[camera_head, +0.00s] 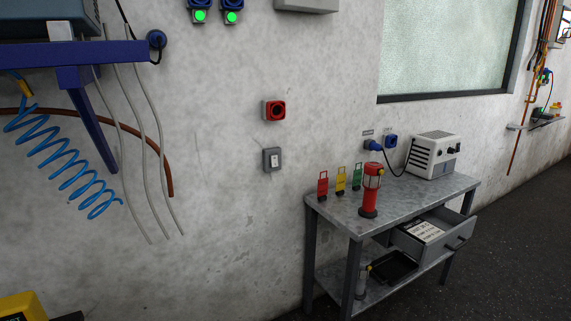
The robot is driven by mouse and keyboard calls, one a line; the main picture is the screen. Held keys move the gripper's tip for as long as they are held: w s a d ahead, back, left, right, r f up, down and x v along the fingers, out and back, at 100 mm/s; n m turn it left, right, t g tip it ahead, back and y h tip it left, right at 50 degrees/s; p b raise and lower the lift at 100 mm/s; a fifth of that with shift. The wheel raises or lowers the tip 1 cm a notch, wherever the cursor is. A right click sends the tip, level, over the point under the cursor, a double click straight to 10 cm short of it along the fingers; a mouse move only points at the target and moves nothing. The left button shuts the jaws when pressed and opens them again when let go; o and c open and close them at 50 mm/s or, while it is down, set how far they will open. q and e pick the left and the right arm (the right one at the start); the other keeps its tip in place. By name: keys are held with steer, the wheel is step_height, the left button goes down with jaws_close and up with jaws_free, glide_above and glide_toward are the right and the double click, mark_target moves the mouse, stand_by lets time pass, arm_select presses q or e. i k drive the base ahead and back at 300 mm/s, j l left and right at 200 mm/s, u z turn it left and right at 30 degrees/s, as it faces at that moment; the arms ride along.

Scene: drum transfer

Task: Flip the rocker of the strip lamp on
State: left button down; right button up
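A small grey switch box (272,160) with a white rocker is fixed to the wall left of the metal bench. The rocker's position is too small to tell. No label naming the lamp can be read on it, and no strip lamp is seen in this view. Neither of my grippers is in view.
A red rotary switch (274,110) is above the grey box. The metal bench (335,210) holds a red lantern (370,190), coloured tags and a white unit (433,155). Its drawer (448,238) is open. A blue coiled hose (65,165) hangs left. Wall around the switch is clear.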

mark_target(274, 159)
steer(key=i+l, duration=0.2)
steer(key=i, duration=0.25)
steer(key=i+l, duration=0.2)
steer(key=i, duration=0.3)
steer(key=i+l+z, duration=0.1)
steer(key=i, duration=0.35)
steer(key=i+j, duration=0.1)
steer(key=i, duration=0.45)
